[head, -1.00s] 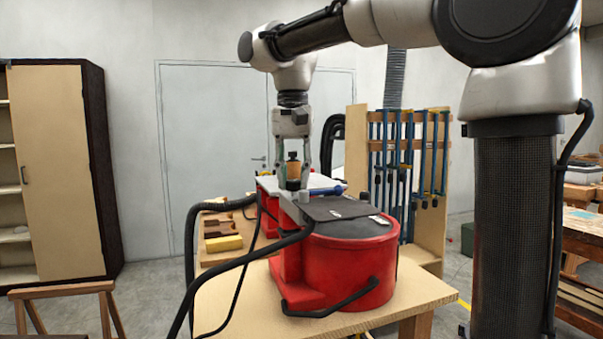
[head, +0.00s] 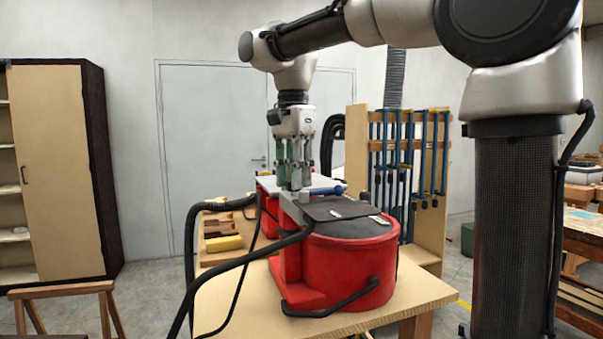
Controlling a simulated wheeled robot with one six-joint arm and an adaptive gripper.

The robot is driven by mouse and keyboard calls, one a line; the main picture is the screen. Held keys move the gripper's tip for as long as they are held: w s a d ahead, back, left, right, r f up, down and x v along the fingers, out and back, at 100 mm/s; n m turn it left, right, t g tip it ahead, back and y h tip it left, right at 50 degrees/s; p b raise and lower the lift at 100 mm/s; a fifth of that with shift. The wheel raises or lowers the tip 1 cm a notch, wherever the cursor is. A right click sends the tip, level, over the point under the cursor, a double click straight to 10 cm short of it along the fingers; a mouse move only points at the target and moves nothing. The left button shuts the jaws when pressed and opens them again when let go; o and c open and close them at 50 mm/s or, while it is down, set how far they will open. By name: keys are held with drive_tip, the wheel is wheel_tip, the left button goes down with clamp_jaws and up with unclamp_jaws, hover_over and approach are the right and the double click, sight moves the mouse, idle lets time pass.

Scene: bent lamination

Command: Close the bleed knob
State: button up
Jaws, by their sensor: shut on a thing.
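A blue-handled part (head: 326,191) lies on the machine's top just right of the fingertips.
The machine stands on a light wooden table (head: 215,298), with dark hoses (head: 195,245) looping off its left. A dark flat plate (head: 335,209) covers part of its top. A rack of blue clamps (head: 400,170) stands behind at right. Wood blocks and a yellow block (head: 224,243) lie at left.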

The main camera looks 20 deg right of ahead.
drive_tip(key=shift+d, duration=0.15)
idle(0.3)
drive_tip(key=o, duration=1)
wheel_tip(320, 180, up, 12)
drive_tip(key=shift+d+r, duration=0.1)
drive_tip(key=shift+d, duration=0.05)
